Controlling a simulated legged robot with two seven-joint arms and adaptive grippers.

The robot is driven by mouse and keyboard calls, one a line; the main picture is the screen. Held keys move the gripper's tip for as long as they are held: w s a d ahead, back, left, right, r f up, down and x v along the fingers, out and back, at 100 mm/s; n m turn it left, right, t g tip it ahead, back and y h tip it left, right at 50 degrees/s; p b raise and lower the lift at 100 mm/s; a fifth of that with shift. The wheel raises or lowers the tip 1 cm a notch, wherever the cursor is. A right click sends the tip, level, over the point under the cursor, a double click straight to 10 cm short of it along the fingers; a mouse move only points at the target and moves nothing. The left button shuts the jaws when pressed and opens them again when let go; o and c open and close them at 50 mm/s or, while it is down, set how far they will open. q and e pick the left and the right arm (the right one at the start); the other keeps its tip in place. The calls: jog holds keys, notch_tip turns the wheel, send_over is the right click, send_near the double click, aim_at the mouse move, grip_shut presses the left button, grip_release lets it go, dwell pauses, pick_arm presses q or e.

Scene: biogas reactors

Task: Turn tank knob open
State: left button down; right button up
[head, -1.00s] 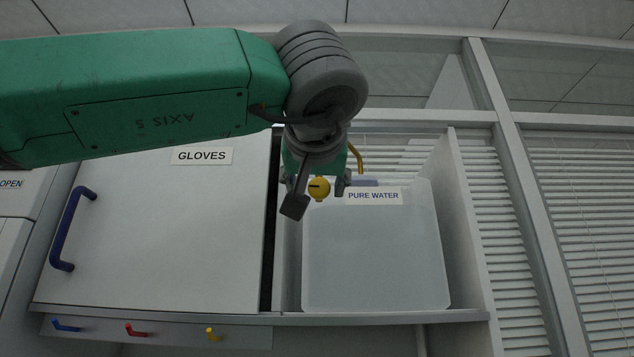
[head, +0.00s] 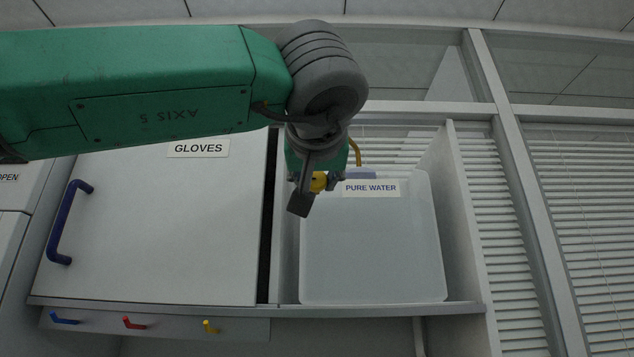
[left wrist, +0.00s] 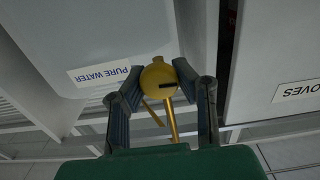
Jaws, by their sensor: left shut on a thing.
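The yellow tank knob (head: 318,182) is at the upper left of the translucent pure water tank (head: 372,250), partly hidden by a dark bracket on my wrist. My left gripper (head: 317,179) reaches down to it from above. A yellow pipe (left wrist: 171,120) runs from the knob toward the palm. My right gripper is in neither view.
The tank stands on a shelf (head: 390,309) between upright panels. A gloves cabinet (head: 165,225) with a dark blue handle (head: 65,222) is close on the left. Blue, red and yellow hooks hang below. Window blinds (head: 575,225) are on the right.

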pick_arm(q)
jog(key=shift+d+f, duration=0.15)
jog(key=c, duration=1.2)
grip_release()
jog(key=shift+s, duration=0.1)
jog(key=shift+s, duration=0.15)
jog(key=shift+s, duration=5.8)
jog(key=shift+d, duration=0.1)
